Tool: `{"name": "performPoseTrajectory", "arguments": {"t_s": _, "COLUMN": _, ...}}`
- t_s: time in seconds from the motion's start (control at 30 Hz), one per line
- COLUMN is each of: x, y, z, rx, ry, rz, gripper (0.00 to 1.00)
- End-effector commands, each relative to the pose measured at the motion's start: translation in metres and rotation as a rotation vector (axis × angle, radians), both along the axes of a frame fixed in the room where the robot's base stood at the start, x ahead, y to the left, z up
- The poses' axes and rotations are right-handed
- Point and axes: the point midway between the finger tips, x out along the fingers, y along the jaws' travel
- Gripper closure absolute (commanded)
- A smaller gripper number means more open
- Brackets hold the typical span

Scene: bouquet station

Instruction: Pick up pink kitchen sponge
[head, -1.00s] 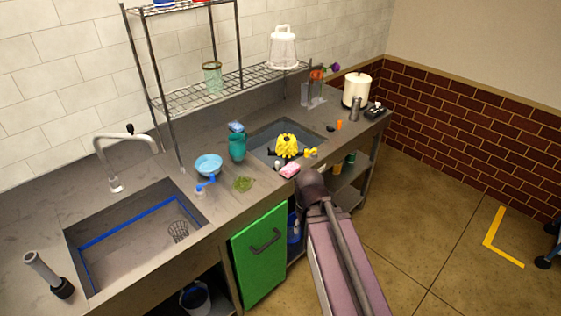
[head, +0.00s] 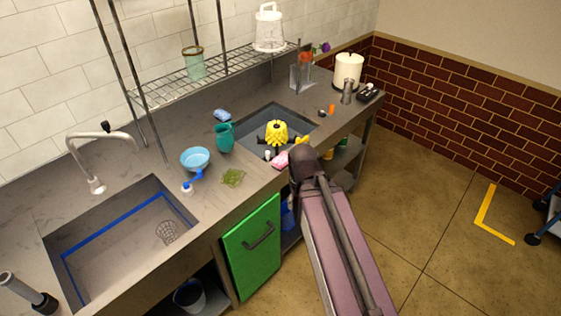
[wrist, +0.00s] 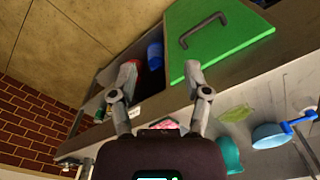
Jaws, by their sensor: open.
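The pink kitchen sponge (head: 280,160) lies at the front edge of the counter by the right-hand sink, just left of the dark end of my arm. In the wrist view the pink sponge (wrist: 166,124) shows low in the picture between the bases of my fingers, partly hidden by the gripper body. My gripper (wrist: 161,75) is open, with its two fingers spread apart and nothing between the tips. In the head view my own arm hides the fingers.
A yellow flower-like object (head: 277,132) stands at the right-hand sink. A teal pitcher (head: 224,139), a blue sponge-like block (head: 222,115), a light blue bowl (head: 195,159) and a green mesh piece (head: 233,177) are to the left. A green door (head: 251,250) hangs below the counter.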

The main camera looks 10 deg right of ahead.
Motion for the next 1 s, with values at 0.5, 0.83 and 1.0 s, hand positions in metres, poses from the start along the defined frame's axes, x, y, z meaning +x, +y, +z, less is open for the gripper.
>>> {"name": "performPoseTrajectory", "arguments": {"t_s": 0.5, "x": 0.048, "y": -0.004, "z": 0.010, "rx": 0.000, "ry": 0.000, "rz": 0.332, "gripper": 0.00}}
{"name": "performPoseTrajectory", "arguments": {"t_s": 0.83, "x": 0.114, "y": -0.003, "z": 0.023, "rx": 0.000, "ry": 0.001, "rz": 0.841, "gripper": 0.00}}
{"name": "performPoseTrajectory", "arguments": {"t_s": 1.0, "x": 0.147, "y": -0.004, "z": 0.029, "rx": -0.001, "ry": 0.000, "rz": 1.108, "gripper": 0.00}}
